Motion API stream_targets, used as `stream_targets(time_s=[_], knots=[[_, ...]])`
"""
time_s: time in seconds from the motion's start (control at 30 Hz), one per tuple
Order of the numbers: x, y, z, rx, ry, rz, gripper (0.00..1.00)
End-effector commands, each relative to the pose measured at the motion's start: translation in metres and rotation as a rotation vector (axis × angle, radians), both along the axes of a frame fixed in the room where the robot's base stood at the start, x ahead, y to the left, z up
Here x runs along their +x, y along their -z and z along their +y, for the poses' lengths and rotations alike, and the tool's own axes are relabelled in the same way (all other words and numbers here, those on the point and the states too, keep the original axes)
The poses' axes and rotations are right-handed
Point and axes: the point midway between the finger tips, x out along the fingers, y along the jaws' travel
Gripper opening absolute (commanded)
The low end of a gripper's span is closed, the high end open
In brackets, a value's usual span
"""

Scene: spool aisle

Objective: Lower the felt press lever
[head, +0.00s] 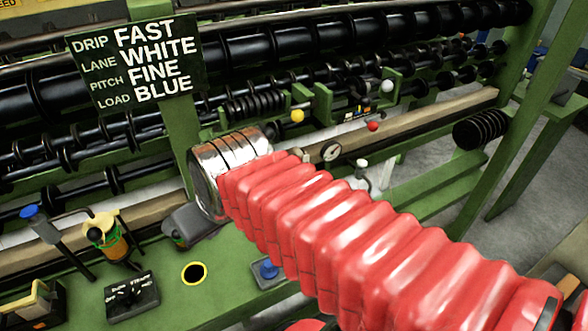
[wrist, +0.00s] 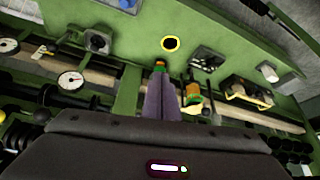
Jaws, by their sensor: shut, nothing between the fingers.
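My gripper (wrist: 160,66) shows in the wrist view as two long purple-grey fingers, closed together with nothing between them. Their tips appear just below a yellow-ringed black hole (wrist: 170,43) in the green panel. In the head view my red arm and its silver end hide the fingers. No lever is clearly labelled felt press. Candidates in the head view are a blue-topped lever (head: 33,213) at lower left, a yellow knob (head: 297,116), a white knob (head: 387,86) and a red knob (head: 373,126). I cannot tell which is the task's, and my fingers hold none.
A sign (head: 136,62) reads DRIP FAST, LANE WHITE, PITCH FINE, LOAD BLUE. A dial box (head: 132,298) and an orange-and-green spool (head: 116,246) stand at lower left. A gauge (head: 331,151) is on the rail beyond my arm. Black rollers fill the back.

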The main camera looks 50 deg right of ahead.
Motion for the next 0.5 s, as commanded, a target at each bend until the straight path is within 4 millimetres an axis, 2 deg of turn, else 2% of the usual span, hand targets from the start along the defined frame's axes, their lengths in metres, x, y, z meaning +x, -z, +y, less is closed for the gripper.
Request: stream_targets(time_s=[0.27,0.5], knots=[[0.048,0.007,-0.067,0.021,0.119,-0.002,0.0],[0.076,0.021,-0.146,0.032,0.232,-0.015,0.0]])
